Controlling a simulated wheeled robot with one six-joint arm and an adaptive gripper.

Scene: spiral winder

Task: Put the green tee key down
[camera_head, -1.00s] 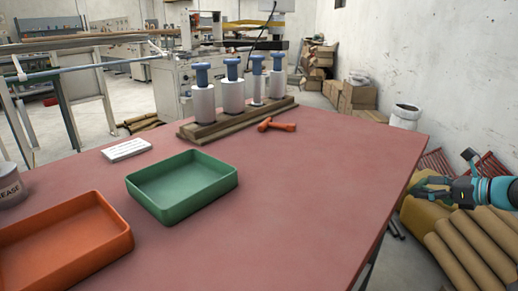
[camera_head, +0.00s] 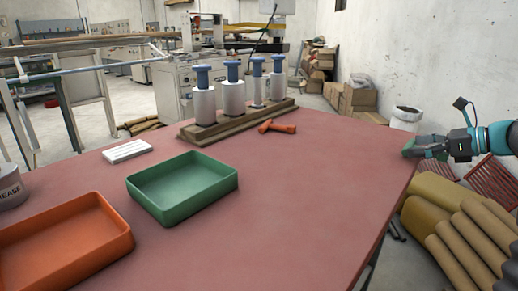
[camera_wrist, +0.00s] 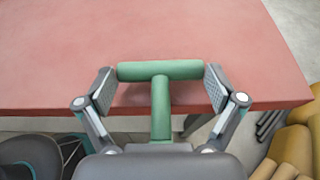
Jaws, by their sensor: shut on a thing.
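The green tee key shows in the wrist view (camera_wrist: 160,72), its crossbar running between the two fingers and its stem pointing back toward the palm. My gripper (camera_wrist: 160,88) is shut on it. In the head view my gripper (camera_head: 413,148) is at the table's far right edge, with a bit of green at its tip. The wrist view shows the key over the edge of the red table. The green tray (camera_head: 182,187) stands empty on the table's left half. The orange tray (camera_head: 60,245) is nearer, at the lower left.
An orange tee-shaped tool (camera_head: 278,127) lies before a wooden rack (camera_head: 220,128) holding several blue-topped white cylinders. A white label card (camera_head: 127,151) and a grey tin (camera_head: 10,188) are at left. The table's (camera_head: 310,200) middle and right are clear. Tan rolls (camera_head: 450,220) lie beside it.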

